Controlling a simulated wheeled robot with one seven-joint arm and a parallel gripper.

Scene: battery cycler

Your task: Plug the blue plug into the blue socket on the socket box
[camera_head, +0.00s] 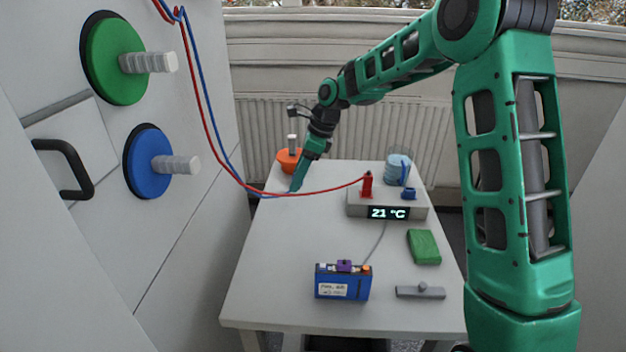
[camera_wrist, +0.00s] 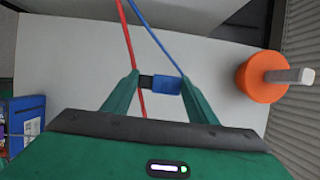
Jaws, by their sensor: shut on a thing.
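The blue plug (camera_wrist: 168,86) is held crosswise between the fingertips of my gripper (camera_wrist: 160,84) in the wrist view, with a black part at one end. In the head view my gripper (camera_head: 296,184) is low over the left back part of the table, and the plug is too small there to make out clearly. The socket box (camera_head: 360,207) stands to the right of my gripper, with a lit "21 °C" display. The blue socket (camera_head: 409,193) is on its top right. A red plug (camera_head: 367,186) stands upright at its top left.
A red and a blue cable (camera_head: 212,128) hang from the upper left. A glass (camera_head: 398,169) stands behind the socket box. A blue battery (camera_head: 342,284) and green block (camera_head: 424,247) are in front. The table's left is clear.

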